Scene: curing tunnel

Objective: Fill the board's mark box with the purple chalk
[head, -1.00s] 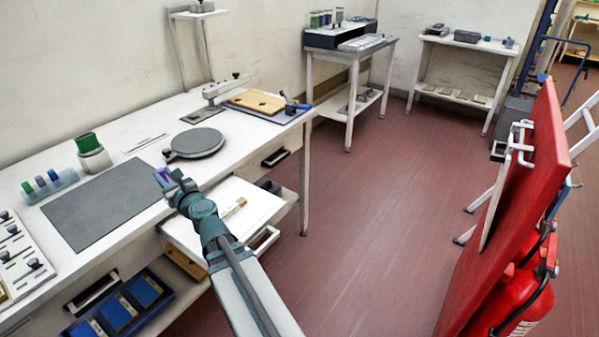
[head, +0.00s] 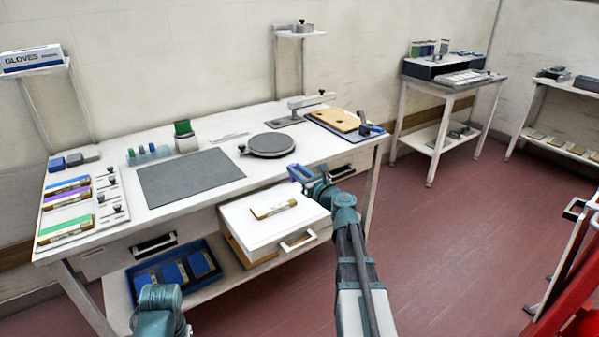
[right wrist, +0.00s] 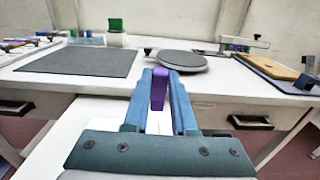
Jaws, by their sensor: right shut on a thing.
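My right gripper (head: 300,173) is shut on the purple chalk (right wrist: 159,90), which stands upright between the blue fingers in the right wrist view. In the head view the gripper is in front of the bench's front edge, near the round grey plate. A tan board (head: 336,120) with dark holes lies on a blue mat at the bench's right end; it also shows in the right wrist view (right wrist: 267,71). No mark box can be made out on it. A teal part of my left arm shows at the lower left; its fingers are not visible.
The bench (head: 215,140) carries a grey mat (head: 190,177), a round plate (head: 271,144), a chalk rack (head: 149,154), a green-topped holder (head: 186,140) and a panel with coloured strips (head: 82,210). An open white drawer (head: 262,232) juts out below, holding a labelled strip (head: 274,208).

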